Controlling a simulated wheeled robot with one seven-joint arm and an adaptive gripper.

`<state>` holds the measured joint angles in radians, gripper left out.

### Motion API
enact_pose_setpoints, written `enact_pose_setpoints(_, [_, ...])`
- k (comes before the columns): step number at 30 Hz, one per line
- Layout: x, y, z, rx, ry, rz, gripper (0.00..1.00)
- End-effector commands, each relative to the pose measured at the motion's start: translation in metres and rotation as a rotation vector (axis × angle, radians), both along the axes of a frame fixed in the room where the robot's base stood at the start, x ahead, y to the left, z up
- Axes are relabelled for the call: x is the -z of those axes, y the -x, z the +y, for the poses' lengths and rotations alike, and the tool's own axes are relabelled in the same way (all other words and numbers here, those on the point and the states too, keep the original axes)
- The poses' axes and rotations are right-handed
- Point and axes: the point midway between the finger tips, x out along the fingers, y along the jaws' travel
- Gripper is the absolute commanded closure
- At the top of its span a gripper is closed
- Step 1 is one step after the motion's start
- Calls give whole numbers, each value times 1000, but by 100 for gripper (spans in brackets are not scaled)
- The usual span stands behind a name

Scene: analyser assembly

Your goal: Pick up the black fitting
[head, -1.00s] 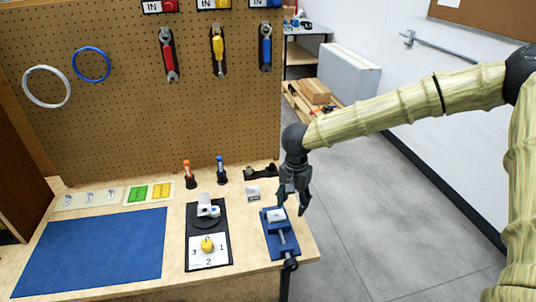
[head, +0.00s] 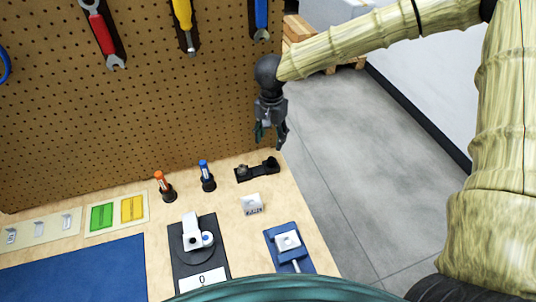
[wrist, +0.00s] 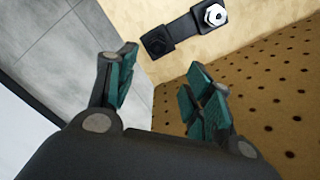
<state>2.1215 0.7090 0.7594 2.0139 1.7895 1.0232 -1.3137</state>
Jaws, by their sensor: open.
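The black fitting (head: 271,163) appears to be the round dark piece at the right end of a black holder (head: 256,171) at the back right of the bench. In the wrist view the dark round piece (wrist: 157,42) sits at the end of the holder nearer the bench edge, and a silver hex part (wrist: 215,14) is at the other end. My gripper (head: 270,140) is open and empty, pointing down above and behind the holder, near the pegboard. Its fingers show apart in the wrist view (wrist: 160,90), with the fitting beyond them.
The pegboard (head: 150,110) rises close behind my gripper. A small white labelled block (head: 252,204), a blue vise (head: 288,243) and blue (head: 207,176) and orange (head: 164,185) tools in stands are nearby. Open floor lies right of the bench.

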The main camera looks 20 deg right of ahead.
Motion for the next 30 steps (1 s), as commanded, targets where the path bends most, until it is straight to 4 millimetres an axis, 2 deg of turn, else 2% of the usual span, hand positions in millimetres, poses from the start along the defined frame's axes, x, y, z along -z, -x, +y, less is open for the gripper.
enact_pose_setpoints(9, [46, -6, 2, -3, 0, 11, 49])
enact_pose_setpoints(17, [61, -6, -1, -1, 0, 11, 49])
enact_pose_setpoints(30, [105, -3, -2, -1, 0, 11, 49])
